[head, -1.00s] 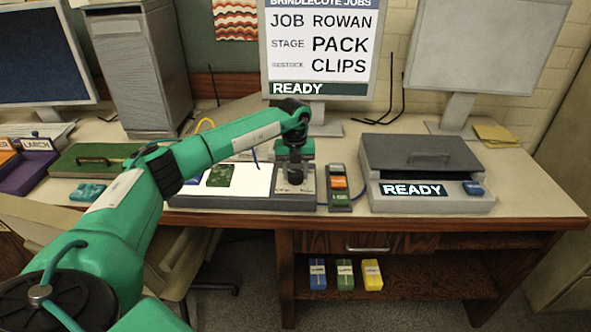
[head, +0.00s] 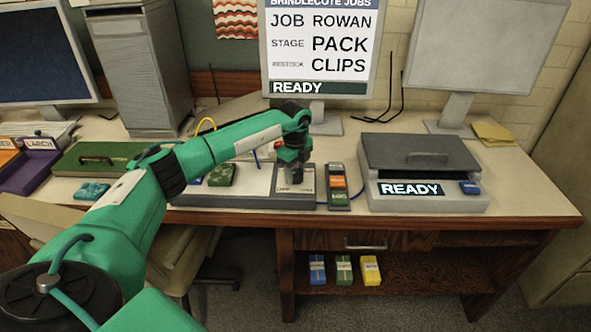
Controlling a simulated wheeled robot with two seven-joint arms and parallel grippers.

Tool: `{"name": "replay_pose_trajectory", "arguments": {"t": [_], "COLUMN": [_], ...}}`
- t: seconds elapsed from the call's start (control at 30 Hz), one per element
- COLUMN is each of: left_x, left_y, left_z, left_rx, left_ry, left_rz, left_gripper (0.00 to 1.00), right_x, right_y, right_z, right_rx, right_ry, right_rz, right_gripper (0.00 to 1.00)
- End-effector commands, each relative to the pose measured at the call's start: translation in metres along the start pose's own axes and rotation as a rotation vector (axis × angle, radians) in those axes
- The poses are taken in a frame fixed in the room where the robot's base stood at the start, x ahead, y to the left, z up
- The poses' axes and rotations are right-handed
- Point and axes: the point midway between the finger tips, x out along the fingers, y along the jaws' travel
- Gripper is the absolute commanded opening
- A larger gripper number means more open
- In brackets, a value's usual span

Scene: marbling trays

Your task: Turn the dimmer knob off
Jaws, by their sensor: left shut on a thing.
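The light panel (head: 254,181) lies on the desk, its surface a dull off-white with no glow. The grey control block (head: 309,190) forms its right end. My left gripper (head: 291,176) points down over this block, shut on the dimmer knob. The knob is mostly hidden by the fingers, so its exact angle cannot be read. My right gripper is not in view.
A dark green patterned piece (head: 221,175) lies on the panel. A holder with coloured clips (head: 339,187) stands close to the right of the block. A grey lidded machine (head: 424,165) reading READY is further right. A monitor (head: 320,50) stands behind.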

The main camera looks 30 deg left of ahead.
Motion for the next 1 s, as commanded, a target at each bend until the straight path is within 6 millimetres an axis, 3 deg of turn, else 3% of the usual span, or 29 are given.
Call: {"name": "replay_pose_trajectory", "arguments": {"t": [0.3,0.77,0.8,0.9,1.0], "left_x": [-0.002,-0.002,-0.002,-0.002,-0.001], "left_y": [-0.001,-0.001,-0.001,-0.001,-0.001], "left_z": [0.001,0.001,0.001,0.001,0.000], "left_rx": [-0.094,-0.105,-0.105,-0.104,-0.104], "left_ry": [-0.003,-0.003,-0.003,-0.003,-0.002], "left_rz": [-0.005,-0.005,-0.005,-0.004,-0.003], "left_gripper": [0.20,0.20,0.49,0.65,0.65], "right_x": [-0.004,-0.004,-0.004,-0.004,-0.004], "right_y": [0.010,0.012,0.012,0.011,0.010], "right_z": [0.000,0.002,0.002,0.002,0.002], "right_rx": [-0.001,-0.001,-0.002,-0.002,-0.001], "right_ry": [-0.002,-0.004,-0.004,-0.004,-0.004], "right_rz": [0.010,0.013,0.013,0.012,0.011], "right_gripper": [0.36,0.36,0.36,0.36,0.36]}}
